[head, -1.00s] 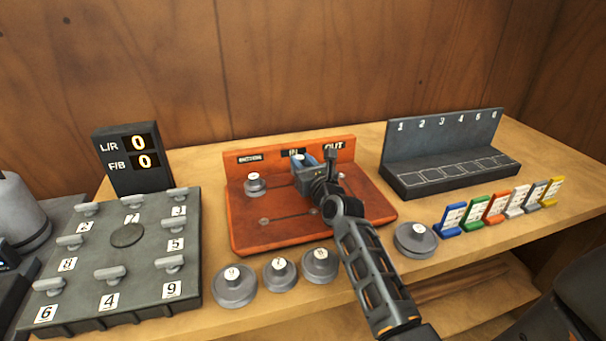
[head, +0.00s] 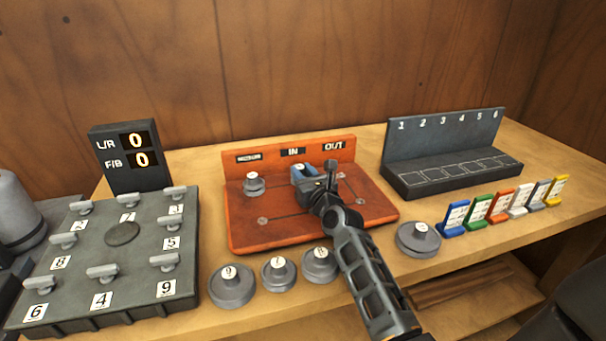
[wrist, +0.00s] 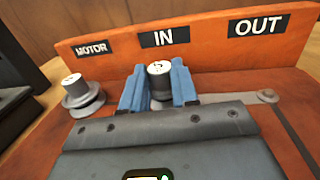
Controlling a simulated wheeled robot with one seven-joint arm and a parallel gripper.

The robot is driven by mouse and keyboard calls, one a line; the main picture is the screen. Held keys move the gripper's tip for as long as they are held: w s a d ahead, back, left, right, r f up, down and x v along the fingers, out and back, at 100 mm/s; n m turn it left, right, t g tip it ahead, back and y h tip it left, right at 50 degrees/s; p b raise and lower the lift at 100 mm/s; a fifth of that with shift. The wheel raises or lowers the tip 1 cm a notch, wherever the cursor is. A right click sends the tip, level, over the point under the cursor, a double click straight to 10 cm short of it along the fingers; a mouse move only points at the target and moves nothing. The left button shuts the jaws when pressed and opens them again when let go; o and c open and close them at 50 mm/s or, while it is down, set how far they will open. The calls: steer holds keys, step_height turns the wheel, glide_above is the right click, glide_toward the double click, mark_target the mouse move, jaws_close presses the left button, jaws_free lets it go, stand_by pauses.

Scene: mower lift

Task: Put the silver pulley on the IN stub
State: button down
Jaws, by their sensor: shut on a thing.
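The silver pulley (wrist: 159,75) has a white top with a dark mark and sits between my gripper's two blue fingers in the wrist view. My gripper (wrist: 158,88) is shut on it, below the IN label (wrist: 164,37). In the head view my gripper (head: 306,173) is over the back middle of the orange board (head: 240,238), in front of the IN label (head: 293,152). The pulley's lower part and the IN stub are hidden, so I cannot tell whether the pulley is seated on it.
Another silver pulley (head: 253,185) stands by the MOTOR label. A small stub (wrist: 267,96) shows below OUT. Several grey pulleys (head: 232,285) lie along the board's front, one more (head: 418,238) to its right. Coloured tags (head: 480,212) and a slotted rack (head: 450,165) stand at the right.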

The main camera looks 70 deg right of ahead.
steer(key=c, duration=0.9)
jaws_free()
steer(key=shift+s+a+f, duration=0.1)
steer(key=shift+a+f, duration=0.05)
steer(key=shift+f, duration=0.8)
steer(key=shift+o, duration=0.2)
steer(key=shift+r, duration=0.4)
steer(key=v, duration=0.7)
steer(key=r+v, duration=0.1)
steer(key=v, duration=0.2)
steer(key=shift+s+a, duration=0.2)
steer(key=shift+s, duration=0.1)
steer(key=shift+s+a+r, duration=0.15)
steer(key=shift+s+a, duration=0.2)
steer(key=shift+s, duration=0.05)
